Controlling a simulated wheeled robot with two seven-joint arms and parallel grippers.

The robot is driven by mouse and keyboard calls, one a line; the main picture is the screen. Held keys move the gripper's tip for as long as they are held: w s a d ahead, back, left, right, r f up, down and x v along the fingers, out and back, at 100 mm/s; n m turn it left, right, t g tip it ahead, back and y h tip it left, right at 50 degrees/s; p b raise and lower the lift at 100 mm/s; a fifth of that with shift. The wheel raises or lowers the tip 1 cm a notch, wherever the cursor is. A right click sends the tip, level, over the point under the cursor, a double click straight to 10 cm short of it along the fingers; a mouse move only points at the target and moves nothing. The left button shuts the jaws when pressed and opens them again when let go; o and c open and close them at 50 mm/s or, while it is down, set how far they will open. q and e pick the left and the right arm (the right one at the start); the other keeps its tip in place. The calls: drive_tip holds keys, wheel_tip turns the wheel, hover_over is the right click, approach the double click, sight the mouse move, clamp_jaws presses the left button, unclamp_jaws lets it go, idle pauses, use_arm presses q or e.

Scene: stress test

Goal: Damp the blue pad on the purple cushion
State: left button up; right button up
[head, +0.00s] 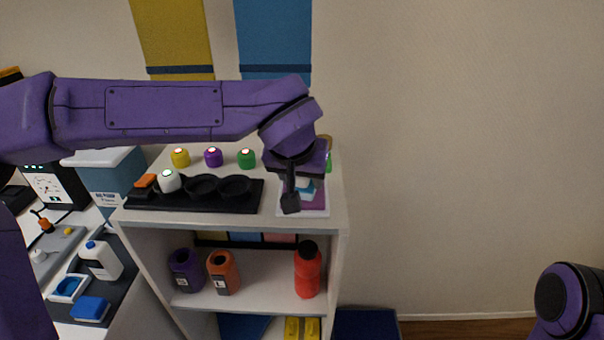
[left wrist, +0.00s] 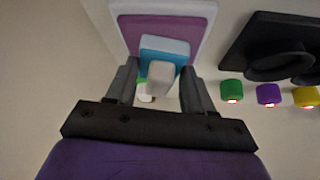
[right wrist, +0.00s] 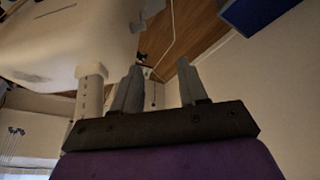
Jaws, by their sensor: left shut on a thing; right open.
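My left gripper (head: 292,203) points down over the right end of the white shelf top. In the left wrist view its fingers (left wrist: 158,72) are shut on the pale grip of a blue pad (left wrist: 172,44). The blue pad also shows in the head view (head: 307,189), partly behind the gripper. The purple cushion (left wrist: 133,29) lies in a white frame beside and beneath the pad. It also shows in the head view (head: 316,200). I cannot tell whether pad and cushion touch. My right gripper (right wrist: 157,78) is open and empty, away from the shelf.
A black tray (head: 222,203) with round wells lies left of the cushion. A white jar (head: 169,180) and an orange-topped block (head: 145,182) are at its left end. Yellow (head: 180,158), purple (head: 213,157) and green (head: 246,159) knobs stand behind. Bottles stand on the shelf below.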

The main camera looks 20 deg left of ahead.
use_arm(q)
drive_tip(key=shift+s+f, duration=0.1)
drive_tip(key=shift+f, duration=0.15)
idle(1.1)
wheel_tip(320, 180, up, 3)
drive_tip(key=p, duration=0.4)
wheel_tip(320, 180, up, 5)
drive_tip(key=p, duration=0.7)
drive_tip(key=shift+f, duration=0.35)
